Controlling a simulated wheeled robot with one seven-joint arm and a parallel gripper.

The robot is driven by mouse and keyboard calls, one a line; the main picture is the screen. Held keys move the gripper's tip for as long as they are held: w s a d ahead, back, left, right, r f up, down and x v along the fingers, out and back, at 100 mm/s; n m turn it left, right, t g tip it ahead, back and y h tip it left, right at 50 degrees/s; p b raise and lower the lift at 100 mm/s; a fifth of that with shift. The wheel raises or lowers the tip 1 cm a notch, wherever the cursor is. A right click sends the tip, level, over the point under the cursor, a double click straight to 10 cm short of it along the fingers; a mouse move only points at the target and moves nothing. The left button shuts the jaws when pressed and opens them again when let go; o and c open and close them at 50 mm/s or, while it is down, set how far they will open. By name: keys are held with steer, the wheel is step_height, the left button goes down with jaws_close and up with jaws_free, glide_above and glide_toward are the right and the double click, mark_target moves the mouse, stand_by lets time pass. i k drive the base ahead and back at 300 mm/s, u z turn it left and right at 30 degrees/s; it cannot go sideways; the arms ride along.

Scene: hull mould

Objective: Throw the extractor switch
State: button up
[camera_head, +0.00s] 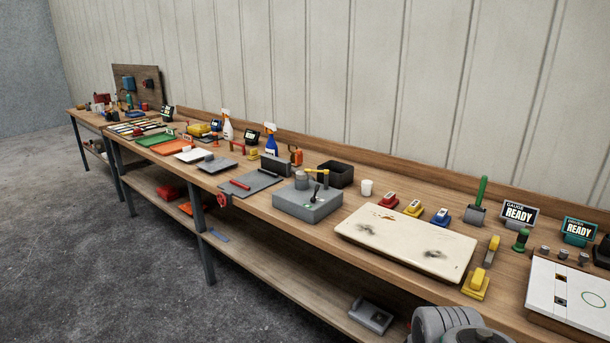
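No label reading extractor shows, so I cannot tell for certain which thing is the extractor switch. A grey box (307,204) on the middle of the bench carries a small upright black lever (316,192), a green dot, a grey cylinder and a yellow handle. At the far left end, an upright brown board (136,88) bears a blue box (128,83) and a dark box with red (147,84), too small to read. Grey rounded parts of my arm show at the bottom edge; my gripper is not in view.
The long wooden bench (500,268) runs along the wall, crowded with tools. A stained cream slab (405,242) lies right of the grey box. Red, yellow and blue blocks, a black bin (335,174) and READY signs stand behind. The floor (100,240) in front is clear.

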mark_target(314, 200)
steer(key=u, duration=0.55)
steer(key=i, duration=2.15)
steer(key=u, duration=0.6)
